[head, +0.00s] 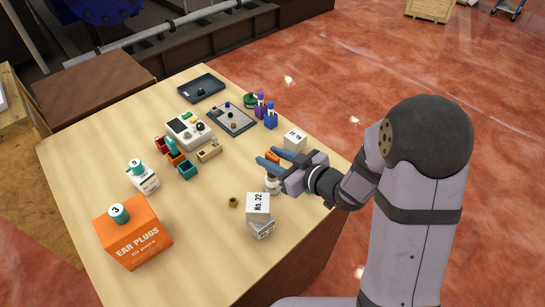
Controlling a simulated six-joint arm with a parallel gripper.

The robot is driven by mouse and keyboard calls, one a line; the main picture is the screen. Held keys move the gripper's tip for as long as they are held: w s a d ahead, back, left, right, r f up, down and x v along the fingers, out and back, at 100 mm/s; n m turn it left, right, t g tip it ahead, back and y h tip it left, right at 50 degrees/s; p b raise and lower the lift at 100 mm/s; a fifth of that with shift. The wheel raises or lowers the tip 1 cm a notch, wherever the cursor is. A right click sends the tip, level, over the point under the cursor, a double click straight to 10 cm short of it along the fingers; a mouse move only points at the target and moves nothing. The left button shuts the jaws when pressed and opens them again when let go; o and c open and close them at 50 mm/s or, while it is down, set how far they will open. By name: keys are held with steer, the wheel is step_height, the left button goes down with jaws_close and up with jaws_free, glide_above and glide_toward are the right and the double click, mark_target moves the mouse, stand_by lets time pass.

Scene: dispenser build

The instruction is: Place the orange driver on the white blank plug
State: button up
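My gripper (266,155) is low over the right part of the wooden table, its two blue fingers pointing left and apart. A small orange thing (273,156), likely the orange driver, shows between the fingers; whether they press on it is unclear. A small white rounded piece (272,184) stands just below the gripper in the picture, partly hidden by it. It may be the white blank plug, but it is too small to be sure.
White numbered boxes stand behind the gripper (294,139) and in front of it (258,207). A brass ring (233,202), an orange ear plug box (133,232), small coloured bins (187,169), a button device (188,130), trays (231,118) and blue and purple bottles (270,117) surround free tabletop.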

mark_target(279, 159)
steer(key=shift+r, duration=0.15)
steer(key=v, duration=0.4)
steer(key=shift+s+d+r+b, duration=0.1)
steer(key=shift+s+d+b, duration=0.1)
steer(key=shift+d+b, duration=0.2)
steer(key=shift+s+d+b, duration=0.1)
steer(key=shift+s+b, duration=0.1)
steer(key=shift+b, duration=0.55)
steer(key=b, duration=0.3)
steer(key=shift+s+d+r, duration=0.15)
steer(key=shift+s, duration=0.05)
steer(key=b, duration=0.1)
steer(key=s+d+b, duration=0.1)
steer(key=b, duration=0.1)
steer(key=shift+r, duration=0.2)
steer(key=shift+s+r+b, duration=0.1)
steer(key=shift+b, duration=0.25)
